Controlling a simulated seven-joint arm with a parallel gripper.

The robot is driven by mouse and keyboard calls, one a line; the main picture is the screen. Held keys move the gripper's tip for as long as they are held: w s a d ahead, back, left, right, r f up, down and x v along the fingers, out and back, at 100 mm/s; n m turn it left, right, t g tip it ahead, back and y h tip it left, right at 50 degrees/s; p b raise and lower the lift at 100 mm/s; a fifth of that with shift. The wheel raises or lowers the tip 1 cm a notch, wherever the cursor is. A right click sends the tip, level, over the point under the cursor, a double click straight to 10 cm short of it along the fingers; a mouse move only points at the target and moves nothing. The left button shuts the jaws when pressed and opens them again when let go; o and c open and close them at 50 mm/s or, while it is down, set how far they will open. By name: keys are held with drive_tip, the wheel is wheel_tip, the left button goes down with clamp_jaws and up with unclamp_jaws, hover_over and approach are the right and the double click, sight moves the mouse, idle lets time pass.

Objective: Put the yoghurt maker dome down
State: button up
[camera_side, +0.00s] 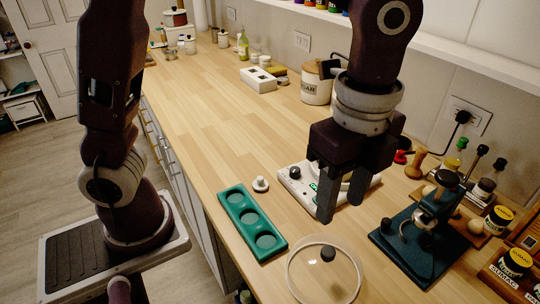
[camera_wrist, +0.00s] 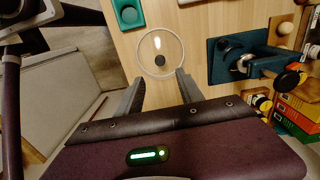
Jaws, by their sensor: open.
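A clear round dome with a black knob (camera_side: 322,275) rests knob-up on the wooden counter near the front. It also shows in the wrist view (camera_wrist: 151,57), just beyond my fingertips. My gripper (camera_side: 341,200) is open, with its two fingers pointing down and nothing between them. In the side view it is above and behind the dome, apart from it. In the wrist view the gap between the fingertips (camera_wrist: 160,79) lines up with the knob. A white appliance (camera_side: 291,184) with a black knob and green markings is partly hidden behind my gripper.
A green tray with round wells (camera_side: 251,220) lies left of the dome, with a small white knobbed piece (camera_side: 260,184) behind it. A dark teal stand (camera_side: 405,249) is at right, near spice jars (camera_side: 497,219). The counter further back at left is clear.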

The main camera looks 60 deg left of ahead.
drive_tip(key=s+a+r+n+t, duration=0.2)
drive_tip(key=s+a+n, duration=0.4)
drive_tip(key=a+n, duration=0.2)
drive_tip(key=s+a+r+n+t, duration=0.2)
drive_tip(key=s+a+n, duration=0.4)
drive_tip(key=a+n, duration=0.3)
drive_tip(key=shift+a+n+t, duration=0.2)
drive_tip(key=shift+n+t, duration=0.2)
drive_tip(key=shift+t, duration=0.4)
